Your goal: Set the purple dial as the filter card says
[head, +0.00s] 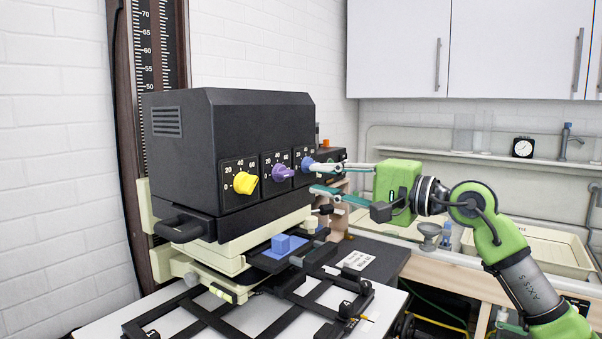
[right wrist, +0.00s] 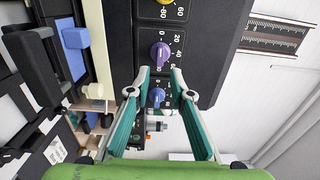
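The purple dial (head: 283,173) is the middle one of the three coloured dials on the black enlarger head (head: 225,130). It also shows in the right wrist view (right wrist: 160,58), with a white pointer line and a printed scale beside it. My right gripper (head: 314,179) is open and empty, at the right end of the dial row. In the right wrist view my right gripper (right wrist: 160,72) has its fingertips apart, just short of the purple dial, with the blue dial (right wrist: 157,97) showing between the fingers. The white filter card (head: 357,260) lies on the dark surface; its print is too small to read. My left gripper is out of view.
The yellow dial (head: 245,183) is left of the purple one. A blue block (head: 281,244) sits below the enlarger head. Black frame bars (head: 255,315) cross the baseboard. A sink bench with a pale tray (head: 545,248) and a black clock (head: 523,148) are at the back right.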

